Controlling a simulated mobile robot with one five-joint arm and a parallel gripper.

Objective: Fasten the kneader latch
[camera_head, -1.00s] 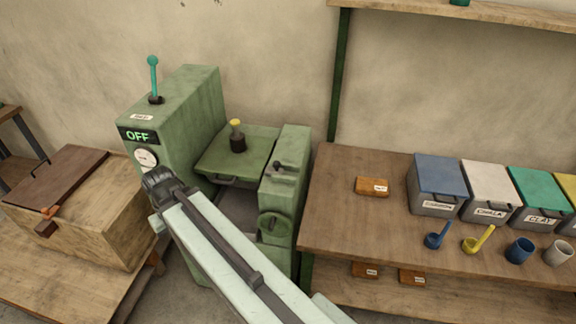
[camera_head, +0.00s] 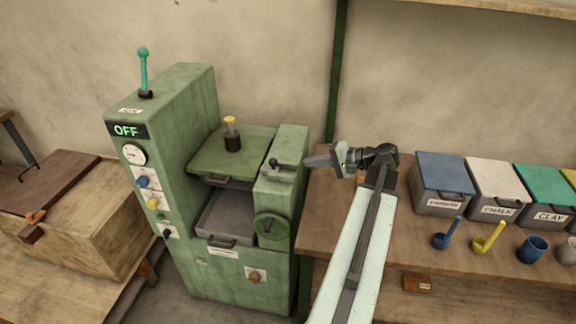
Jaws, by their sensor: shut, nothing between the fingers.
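The green kneader (camera_head: 165,110) stands left of centre against the wall, with a lit OFF sign. Its flat green lid (camera_head: 235,158) lies over the upper opening, and a dark bottle with a yellow cap (camera_head: 232,135) stands on it. A small dark latch lever (camera_head: 275,164) sits on top of the right-hand post. My gripper (camera_head: 310,162) is shut and empty, pointing left, just right of the post's top.
A grey tray (camera_head: 228,220) sits in the kneader below the lid. A handwheel (camera_head: 271,226) is on the post's front. A wooden bench (camera_head: 330,215) on the right holds labelled bins (camera_head: 440,180), scoops and cups. A wooden chest (camera_head: 90,235) is at left.

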